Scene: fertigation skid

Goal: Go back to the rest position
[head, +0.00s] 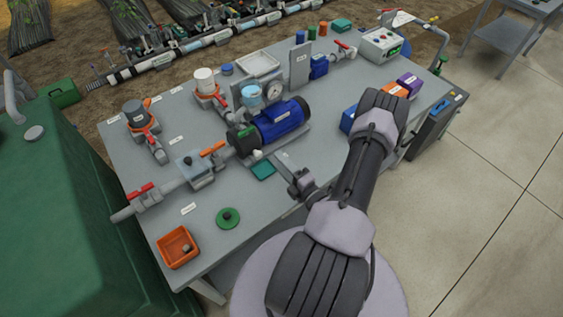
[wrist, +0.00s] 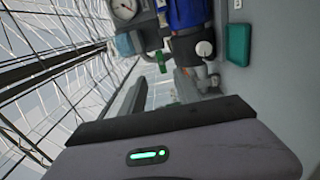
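My gripper (head: 298,183) is in the head view near the front edge of the grey bench (head: 190,228), low in front of the blue pump (head: 280,123). A dark green pad (head: 263,170) lies just left of it. In the wrist view the gripper's body with a green light fills the bottom, and grey finger shapes (wrist: 132,95) reach toward the pump (wrist: 188,14). I cannot tell how far apart the fingers are, and no held object shows. My arm is folded, with its elbow raised over the right part of the bench.
The bench carries orange-handled valves (head: 212,149), a gauge (head: 273,91), an orange tray (head: 177,247), a green disc (head: 228,218) and a control box (head: 381,45). Purple (head: 409,83) and orange boxes stand close behind my elbow. A green tank (head: 50,210) is at left.

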